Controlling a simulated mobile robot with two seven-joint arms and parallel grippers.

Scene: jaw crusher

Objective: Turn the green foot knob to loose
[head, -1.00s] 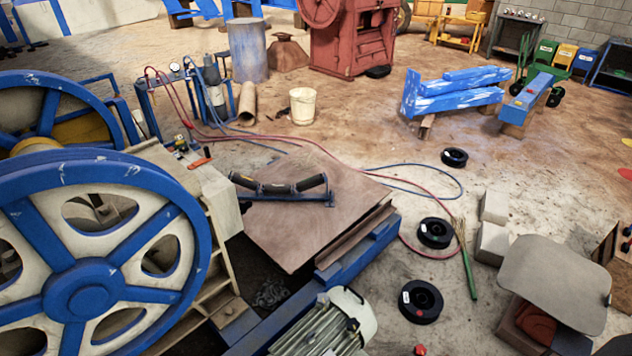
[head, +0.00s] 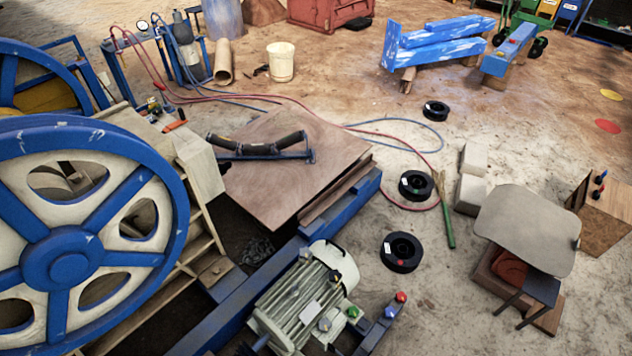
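A green knob (head: 352,312) sits low at the right side of the grey-green finned electric motor (head: 305,292), near its foot. I cannot tell from this distance whether the green knob is tight or loose. The motor rests by the blue frame rail (head: 262,270). Neither of my grippers is in view.
A blue bar (head: 376,335) with a red and a blue knob stands right of the motor. Black spools (head: 401,252) lie on the floor beyond. A grey-topped stool (head: 528,228) stands at right. The large blue flywheel (head: 70,260) fills the left.

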